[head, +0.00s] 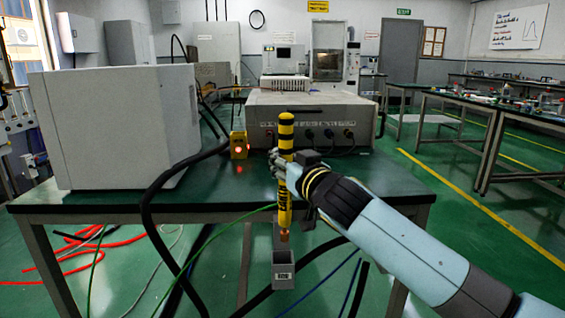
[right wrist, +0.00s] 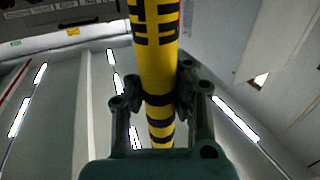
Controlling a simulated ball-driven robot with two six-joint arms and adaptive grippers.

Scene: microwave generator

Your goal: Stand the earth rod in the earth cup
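The earth rod (head: 285,170) is yellow with black bands and a copper-coloured lower tip. It is upright in the head view, in front of the table edge. My right gripper (head: 286,172) is shut on the rod around its middle; the right wrist view shows both fingers on either side of the rod (right wrist: 155,45). The earth cup (head: 284,274) is a small grey square box with a label, on the front of the table. The rod's tip shows above the cup, in line with it in the picture; the depth between them is hard to tell. My left gripper is out of view.
A large grey cabinet (head: 115,125) stands on the left of the green table. A grey generator box (head: 312,118) with sockets stands behind the rod. A yellow box with a red light (head: 239,146) is left of it. A thick black cable (head: 150,205) hangs over the front edge.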

